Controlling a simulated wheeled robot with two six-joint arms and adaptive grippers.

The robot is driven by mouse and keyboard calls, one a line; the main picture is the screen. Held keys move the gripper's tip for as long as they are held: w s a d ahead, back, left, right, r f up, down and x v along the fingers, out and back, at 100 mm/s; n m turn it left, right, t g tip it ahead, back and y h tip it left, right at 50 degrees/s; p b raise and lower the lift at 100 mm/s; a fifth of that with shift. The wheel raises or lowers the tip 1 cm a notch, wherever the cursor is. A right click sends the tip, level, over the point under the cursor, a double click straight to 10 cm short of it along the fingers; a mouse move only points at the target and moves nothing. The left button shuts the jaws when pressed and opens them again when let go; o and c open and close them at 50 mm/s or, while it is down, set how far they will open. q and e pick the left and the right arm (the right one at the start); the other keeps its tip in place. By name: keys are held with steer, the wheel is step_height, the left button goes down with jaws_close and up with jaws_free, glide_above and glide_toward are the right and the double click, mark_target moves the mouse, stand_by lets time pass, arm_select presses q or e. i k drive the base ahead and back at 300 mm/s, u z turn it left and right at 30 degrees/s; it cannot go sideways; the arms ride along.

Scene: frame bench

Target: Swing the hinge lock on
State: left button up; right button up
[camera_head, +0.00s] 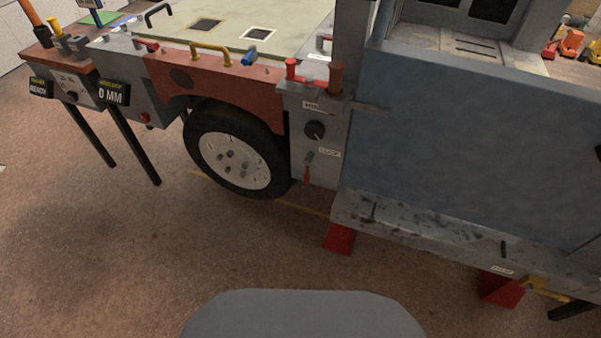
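A grey control post (323,179) stands in the middle, between the wheel and the blue panel. It carries a black round knob (315,130) under a small white label (312,106). Lower on it, a small lever with a red tip (307,174) hangs down beside another white label (329,153). The label print is too small to read surely, so I cannot tell which control is the hinge lock. A red-topped handle (291,69) and a brown handle (336,76) stand on the post's top. Neither of my grippers is in view.
A large blue panel (470,150) fills the right side above a grey sill (430,225) on red blocks (339,239). A wheel (236,160) sits under a red fender (215,82). Displays reading "0 MM" (113,93) and "READY" (40,88) are at left. The front floor is clear.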

mark_target(309, 158)
steer(key=k, duration=1)
steer(key=z, duration=1.05)
steer(key=i, duration=1.3)
steer(key=u, duration=0.35)
